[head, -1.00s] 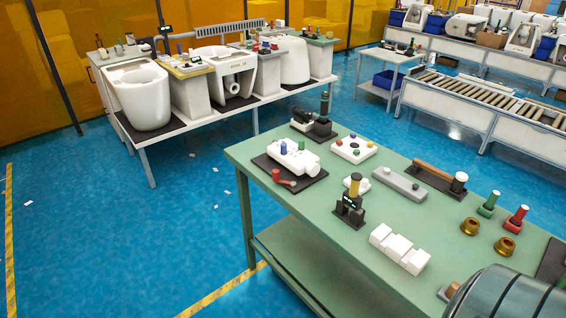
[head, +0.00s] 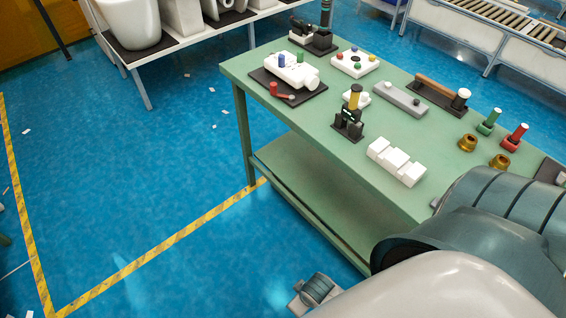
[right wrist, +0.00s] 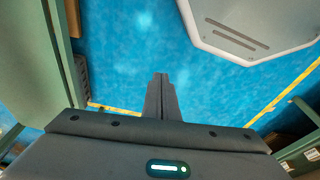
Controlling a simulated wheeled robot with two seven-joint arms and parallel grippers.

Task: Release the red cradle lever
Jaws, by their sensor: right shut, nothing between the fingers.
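The cradle (head: 298,72) is a white block with a blue knob on a black base plate, at the far left corner of the green table in the head view. The red lever (head: 281,92) lies low at its near left side, with a red knob at its left end. My right gripper (right wrist: 160,78) shows in the right wrist view, its dark fingers together and empty above the blue floor. It is away from the lever, which is not visible in that view. My left gripper is not in view.
My arm covers the lower right. Floor left of the table is mostly open.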

